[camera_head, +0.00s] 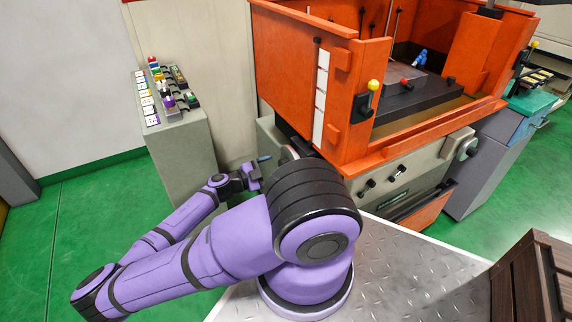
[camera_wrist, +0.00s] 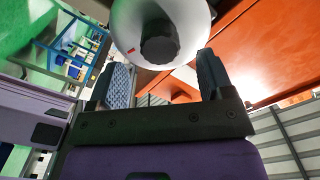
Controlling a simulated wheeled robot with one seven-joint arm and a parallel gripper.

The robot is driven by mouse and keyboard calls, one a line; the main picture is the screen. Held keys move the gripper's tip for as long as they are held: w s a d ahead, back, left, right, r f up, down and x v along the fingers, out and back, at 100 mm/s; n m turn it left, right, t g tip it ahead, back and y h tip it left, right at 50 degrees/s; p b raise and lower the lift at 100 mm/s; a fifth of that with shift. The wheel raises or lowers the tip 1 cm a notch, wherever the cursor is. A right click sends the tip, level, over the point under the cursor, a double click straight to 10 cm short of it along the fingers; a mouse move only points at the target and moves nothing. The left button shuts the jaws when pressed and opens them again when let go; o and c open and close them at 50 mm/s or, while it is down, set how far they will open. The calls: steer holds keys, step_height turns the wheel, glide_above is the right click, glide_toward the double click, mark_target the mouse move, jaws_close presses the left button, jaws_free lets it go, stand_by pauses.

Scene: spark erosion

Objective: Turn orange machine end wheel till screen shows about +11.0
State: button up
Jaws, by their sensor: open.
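The orange machine (camera_head: 290,60) stands at the upper right of the head view. Its end wheel (camera_head: 287,154) is a pale disc low on the machine's left end, partly hidden behind my arm. In the wrist view the wheel (camera_wrist: 192,28) fills the top middle, with a dark hub and a small red mark at its lower left rim. My gripper (camera_head: 262,168) is beside the wheel. In the wrist view my gripper (camera_wrist: 162,78) is open, one finger on each side below the hub, with nothing held. Contact with the wheel cannot be told. No readable screen shows.
A grey-beige cabinet (camera_head: 185,150) with small coloured items on top stands left of the machine, close to my gripper. A metal tread plate (camera_head: 420,275) lies in front. A dark wooden crate (camera_head: 535,280) is at lower right. Green floor (camera_head: 95,205) is open at left.

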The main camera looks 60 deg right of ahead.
steer(key=v, duration=0.6)
steer(key=shift+a, duration=0.2)
stand_by(0.9)
